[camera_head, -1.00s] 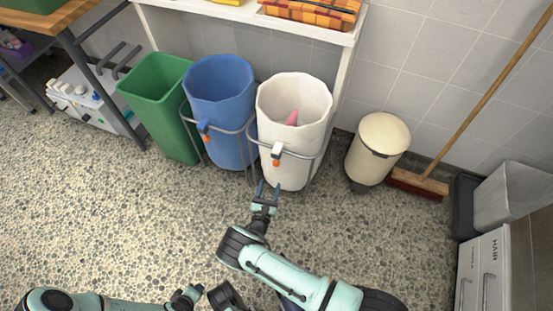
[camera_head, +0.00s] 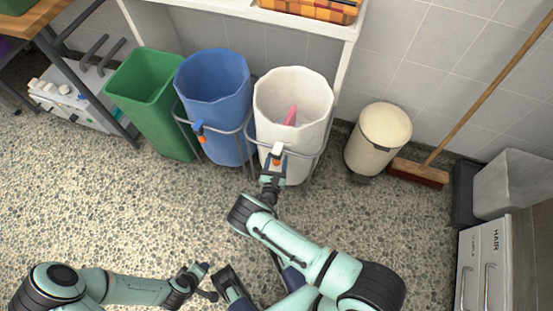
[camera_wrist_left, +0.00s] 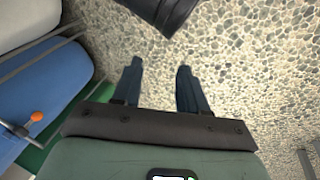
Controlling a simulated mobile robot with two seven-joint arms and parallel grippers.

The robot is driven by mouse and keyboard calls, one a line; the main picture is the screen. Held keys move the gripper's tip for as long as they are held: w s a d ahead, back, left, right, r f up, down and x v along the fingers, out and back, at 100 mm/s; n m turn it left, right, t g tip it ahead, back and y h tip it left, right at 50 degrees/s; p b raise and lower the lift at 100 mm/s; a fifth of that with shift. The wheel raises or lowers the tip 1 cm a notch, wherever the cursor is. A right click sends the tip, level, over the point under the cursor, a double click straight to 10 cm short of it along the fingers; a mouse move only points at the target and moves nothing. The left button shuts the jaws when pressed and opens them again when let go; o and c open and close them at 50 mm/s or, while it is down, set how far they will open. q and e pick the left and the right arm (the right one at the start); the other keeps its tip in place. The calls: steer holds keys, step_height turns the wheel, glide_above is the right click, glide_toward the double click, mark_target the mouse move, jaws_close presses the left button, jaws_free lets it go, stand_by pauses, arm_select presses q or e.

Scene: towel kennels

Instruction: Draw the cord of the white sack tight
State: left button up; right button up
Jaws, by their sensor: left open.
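The white sack (camera_head: 292,95) hangs open-mouthed in a grey metal frame, with something pink (camera_head: 291,115) inside. Its cord toggle, white with orange (camera_head: 277,150), sits at the front below the rim. My right gripper (camera_head: 271,165) is right at the toggle, in front of the sack. Its fingers are small and partly hidden there, so I cannot tell whether they grip. My left gripper (camera_head: 207,280) is low over the floor, well short of the sacks. In the left wrist view its two fingers (camera_wrist_left: 160,66) are apart with nothing between them.
A blue sack (camera_head: 213,85) with an orange toggle (camera_head: 198,126) and a green bin (camera_head: 150,100) stand to the left of the white sack. A cream pedal bin (camera_head: 378,140) and a broom (camera_head: 420,172) are to its right. The pebbled floor in front is clear.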

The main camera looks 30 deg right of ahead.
jaws_close()
steer(key=shift+f+b, duration=0.3)
steer(key=shift+f, duration=0.05)
arm_select(q)
steer(key=s+a+f+n+g+b, duration=0.1)
steer(key=s+a+f+g+b, duration=0.1)
steer(key=s+f+g+b, duration=0.2)
steer(key=s+f+b, duration=0.3)
steer(key=s+f, duration=0.3)
steer(key=s, duration=0.1)
steer(key=shift+a, duration=0.3)
arm_select(e)
step_height(320, 180, down, 9)
arm_select(q)
steer(key=shift+f, duration=0.1)
arm_select(e)
steer(key=shift+r, duration=0.1)
jaws_free()
steer(key=shift+a, duration=0.1)
